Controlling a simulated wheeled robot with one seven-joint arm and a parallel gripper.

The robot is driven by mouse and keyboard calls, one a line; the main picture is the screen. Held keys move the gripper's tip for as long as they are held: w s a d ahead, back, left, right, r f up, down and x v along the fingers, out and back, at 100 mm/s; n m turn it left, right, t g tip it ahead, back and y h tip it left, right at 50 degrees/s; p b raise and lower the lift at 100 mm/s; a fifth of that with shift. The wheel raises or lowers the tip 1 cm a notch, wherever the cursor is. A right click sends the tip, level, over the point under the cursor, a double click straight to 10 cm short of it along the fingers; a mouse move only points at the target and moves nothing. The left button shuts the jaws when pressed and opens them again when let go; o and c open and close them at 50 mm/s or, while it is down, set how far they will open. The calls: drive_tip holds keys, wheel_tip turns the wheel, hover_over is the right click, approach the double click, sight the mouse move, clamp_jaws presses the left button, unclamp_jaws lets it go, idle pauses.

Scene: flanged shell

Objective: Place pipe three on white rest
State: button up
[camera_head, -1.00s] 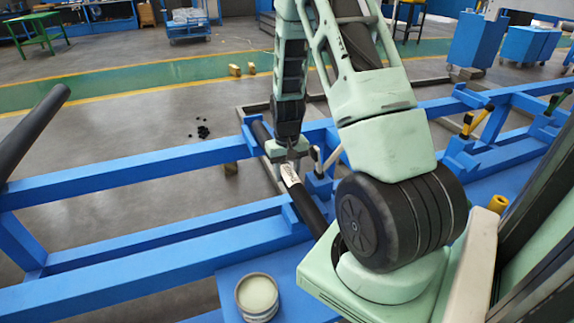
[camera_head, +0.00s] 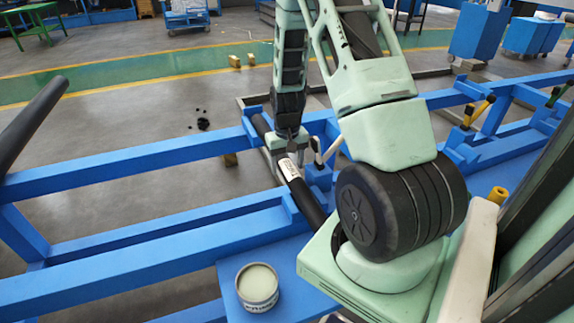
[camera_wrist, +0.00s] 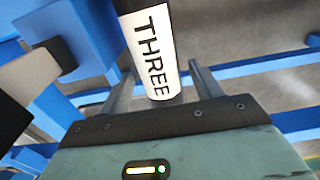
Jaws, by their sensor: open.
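Pipe three is a dark pipe with a white label (camera_head: 289,170); it lies lengthwise across the blue frame in the head view. In the wrist view the label (camera_wrist: 154,50) reads THREE. My gripper (camera_head: 285,148) is over the pipe, just beyond the label. In the wrist view my gripper (camera_wrist: 162,80) is open, one finger on each side of the pipe; I cannot tell whether either finger touches it. A white forked piece (camera_head: 322,152) stands right of my gripper; I cannot tell whether it is the white rest.
Blue rails (camera_head: 130,158) run across the view. Another dark pipe (camera_head: 32,120) slants up at the left. An open can (camera_head: 257,284) stands on a blue surface at the front. Yellow-tipped supports (camera_head: 478,112) stand at the right.

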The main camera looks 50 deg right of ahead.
sight(287, 162)
wheel_tip(287, 162, up, 12)
drive_tip(key=f+p, duration=0.1)
drive_tip(key=p, duration=0.1)
drive_tip(key=w+a+r+n, duration=0.1)
drive_tip(key=a+r+n, duration=0.1)
drive_tip(key=a, duration=0.5)
drive_tip(key=w+a+r+n, duration=0.1)
drive_tip(key=w+a+r, duration=0.1)
drive_tip(key=a, duration=0.5)
drive_tip(key=s+a+r+n+y, duration=0.1)
drive_tip(key=s+a+r+n, duration=0.1)
drive_tip(key=a, duration=0.5)
drive_tip(key=s+a+r+n, duration=0.1)
drive_tip(key=s+a+n, duration=0.2)
drive_tip(key=a, duration=0.5)
drive_tip(key=s+a+r+n, duration=0.2)
drive_tip(key=s+a+n, duration=0.4)
drive_tip(key=s+a, duration=0.5)
drive_tip(key=s, duration=0.4)
drive_tip(key=shift+a+r, duration=0.25)
drive_tip(key=shift+a, duration=0.05)
wheel_tip(287, 162, up, 12)
drive_tip(key=p, duration=1.2)
